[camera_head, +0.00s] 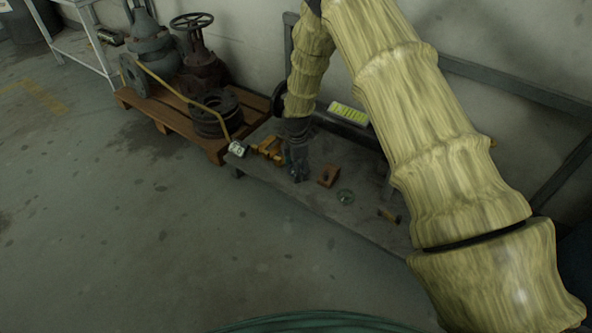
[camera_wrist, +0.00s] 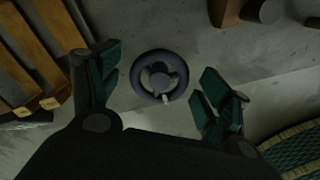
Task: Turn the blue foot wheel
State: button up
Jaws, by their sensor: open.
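A small round wheel (camera_wrist: 137,78) with a dark blue-grey rim and a spoked hub lies below my gripper in the wrist view. A small pale tab shows at its lower edge. My gripper (camera_wrist: 160,80) is open, with one green-padded finger on each side of the wheel. A gap shows between each finger and the rim, and I cannot tell the height between them. In the head view my gripper (camera_head: 298,168) points down over the low grey bench. I cannot make out the wheel there.
The bench (camera_head: 325,205) holds an orange clamp-like tool (camera_head: 268,148), a brown block (camera_head: 328,176) and a round glass-faced item (camera_head: 345,197). A wooden pallet (camera_head: 165,118) with valves stands at left. The floor (camera_head: 140,240) in front is clear.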

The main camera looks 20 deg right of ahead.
jog(key=c, duration=1)
jog(key=shift+r+p, duration=0.15)
jog(key=shift+p, duration=0.55)
